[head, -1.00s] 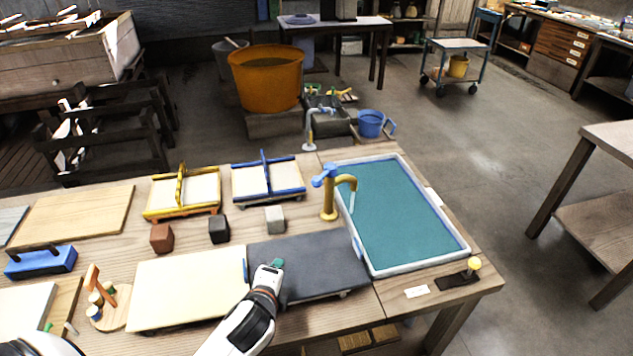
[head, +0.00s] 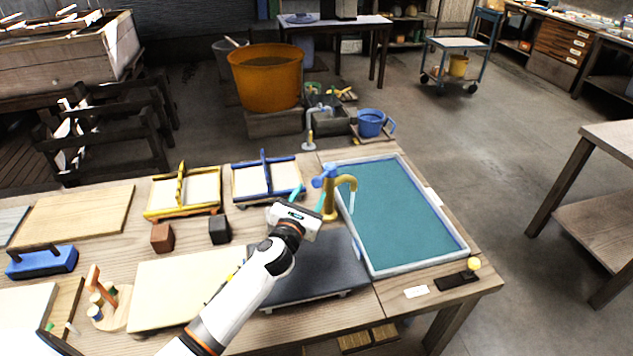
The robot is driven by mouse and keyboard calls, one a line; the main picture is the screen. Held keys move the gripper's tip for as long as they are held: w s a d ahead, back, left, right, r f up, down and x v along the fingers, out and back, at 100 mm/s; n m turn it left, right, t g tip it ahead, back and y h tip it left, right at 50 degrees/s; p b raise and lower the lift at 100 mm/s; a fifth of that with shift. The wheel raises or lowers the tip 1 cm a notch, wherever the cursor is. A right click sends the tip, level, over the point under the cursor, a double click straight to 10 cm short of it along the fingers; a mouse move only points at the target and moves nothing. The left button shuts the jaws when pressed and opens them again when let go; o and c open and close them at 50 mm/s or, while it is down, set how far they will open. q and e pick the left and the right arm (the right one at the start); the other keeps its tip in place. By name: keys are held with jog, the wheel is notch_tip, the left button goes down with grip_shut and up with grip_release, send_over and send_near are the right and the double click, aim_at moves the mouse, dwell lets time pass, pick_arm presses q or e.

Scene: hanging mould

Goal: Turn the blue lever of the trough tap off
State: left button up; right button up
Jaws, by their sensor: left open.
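The trough tap (head: 330,208) is a brass-coloured post with a curved spout, standing at the left edge of the trough (head: 403,215), which is filled with teal water. Its blue lever (head: 323,179) sits on top of the post and points left. My left gripper (head: 309,194) is open and empty, its two teal fingers apart, just left of the tap and a little below the lever in the picture. One finger is close beside the post; I cannot tell whether it touches. My right gripper is not in view.
A dark slab (head: 320,272) and a cream slab (head: 180,285) lie in front. Yellow (head: 183,208) and blue (head: 267,192) frames stand behind, with brown (head: 162,238) and black (head: 219,230) blocks nearby.

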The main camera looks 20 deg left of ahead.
aim_at(315, 187)
pick_arm(q)
jog(key=w, duration=0.5)
jog(key=shift+w+a, duration=0.25)
jog(key=shift+w, duration=0.1)
grip_shut()
